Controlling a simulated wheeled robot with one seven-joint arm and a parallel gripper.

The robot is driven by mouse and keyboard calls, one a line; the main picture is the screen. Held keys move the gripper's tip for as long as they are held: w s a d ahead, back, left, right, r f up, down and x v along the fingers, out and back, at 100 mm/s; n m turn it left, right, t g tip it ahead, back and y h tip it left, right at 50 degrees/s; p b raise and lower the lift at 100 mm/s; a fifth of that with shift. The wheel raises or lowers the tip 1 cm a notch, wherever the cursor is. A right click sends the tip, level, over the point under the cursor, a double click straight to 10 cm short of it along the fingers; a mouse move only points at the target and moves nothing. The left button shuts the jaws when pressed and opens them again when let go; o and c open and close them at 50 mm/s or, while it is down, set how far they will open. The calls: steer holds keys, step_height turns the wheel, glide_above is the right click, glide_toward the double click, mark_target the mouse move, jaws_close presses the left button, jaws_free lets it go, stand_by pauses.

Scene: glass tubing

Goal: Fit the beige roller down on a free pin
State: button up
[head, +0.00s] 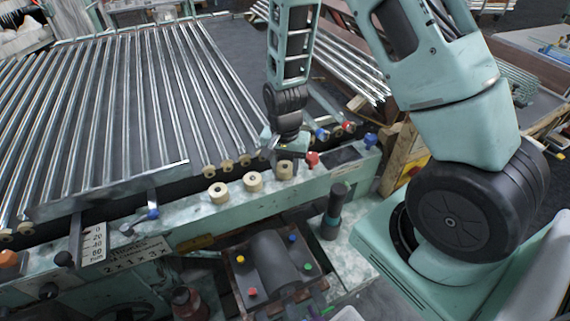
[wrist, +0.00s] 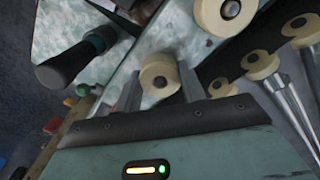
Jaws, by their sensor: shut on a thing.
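My gripper (head: 284,158) is at the right end of the row of rollers on the pale green rail. In the wrist view its two fingers (wrist: 160,90) are closed on the sides of a beige roller (wrist: 159,72). This roller also shows under the gripper in the head view (head: 285,171). It has a dark centre; I cannot tell whether that is a pin or an empty hole, or whether the roller touches the rail. Two more beige rollers stand on the rail to the left, one nearby (head: 253,182) and one further along (head: 219,193). No bare pin shows clearly.
Long glass tubes (head: 130,100) lie behind the rail, with small beige rollers (wrist: 260,65) at their ends. A red knob (head: 312,160) is close to the right of my gripper. A dark upright handle (head: 333,212) stands in front of the rail.

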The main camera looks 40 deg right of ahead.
steer(key=shift+f, duration=0.15)
steer(key=o, duration=1)
steer(key=shift+o, duration=0.2)
step_height(320, 180, up, 17)
steer(key=b, duration=0.1)
steer(key=shift+r, duration=0.2)
